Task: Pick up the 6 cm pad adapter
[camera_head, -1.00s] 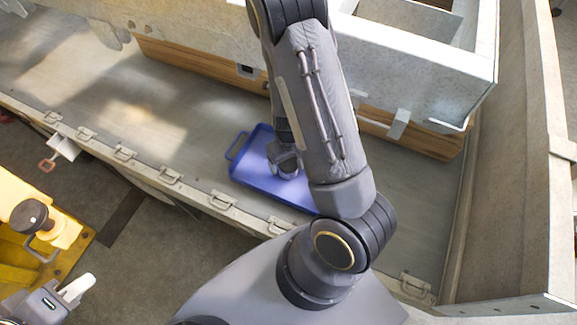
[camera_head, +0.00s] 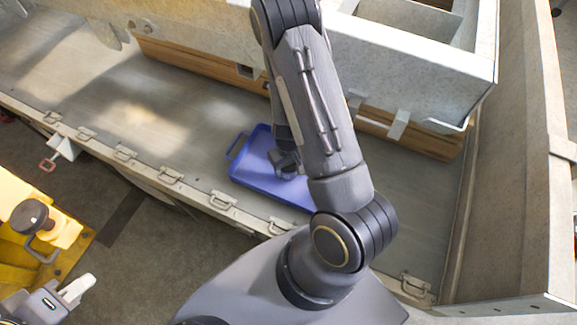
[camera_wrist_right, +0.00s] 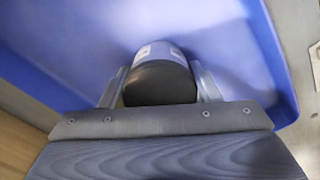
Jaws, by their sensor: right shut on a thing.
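The pad adapter (camera_wrist_right: 160,82) shows in the right wrist view as a short dark round piece with a paler band carrying small light marks. It sits between the two fingers of my right gripper (camera_wrist_right: 160,88), which is shut on it. The blue tray (camera_wrist_right: 225,35) fills the view behind it. In the head view my right gripper (camera_head: 286,168) is over the blue tray (camera_head: 265,182), and the adapter is too hidden by the gripper to make out. My left gripper (camera_head: 78,288) is at the lower left edge, away from the tray; its finger opening is unclear.
The tray lies on the grey trailer floor (camera_head: 150,120), beside a wooden beam (camera_head: 190,62) and a pale metal frame (camera_head: 420,65). A low side rail with metal loops (camera_head: 170,175) runs along the front. A yellow object with a dark knob (camera_head: 35,215) stands at left.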

